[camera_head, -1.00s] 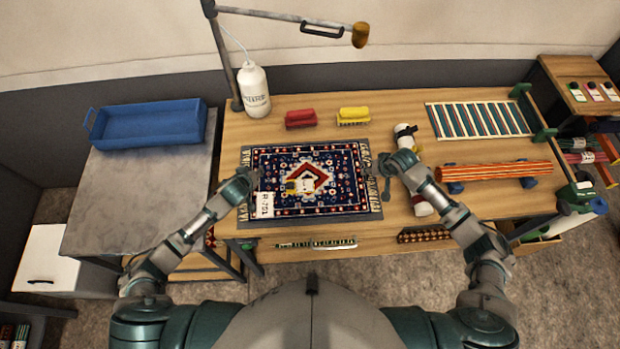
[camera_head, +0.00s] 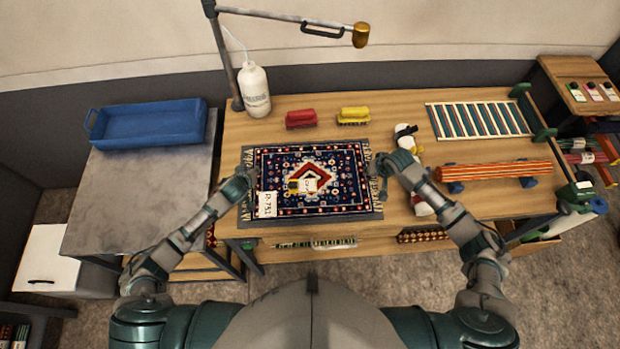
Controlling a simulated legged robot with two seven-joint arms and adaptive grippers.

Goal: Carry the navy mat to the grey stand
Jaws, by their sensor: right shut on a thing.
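The navy mat (camera_head: 335,190), a patterned rug with a red and white centre, lies flat on the wooden table. It has pale fringes at its left and right ends and a white label at its lower left. My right gripper (camera_head: 375,171) is at the right fringe and shut on the mat's edge. My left gripper (camera_head: 247,180) is at the left fringe; its fingers are too small and dark to tell open from shut. The grey stand (camera_head: 135,205), with a flat grey top, stands left of the table.
A blue tray (camera_head: 150,136) occupies the back of the stand; its front is clear. Red (camera_head: 300,119) and yellow (camera_head: 353,115) brushes lie behind the mat. A white bottle (camera_head: 254,90) and lamp post (camera_head: 228,60) stand back left. A striped roll (camera_head: 492,172) lies right.

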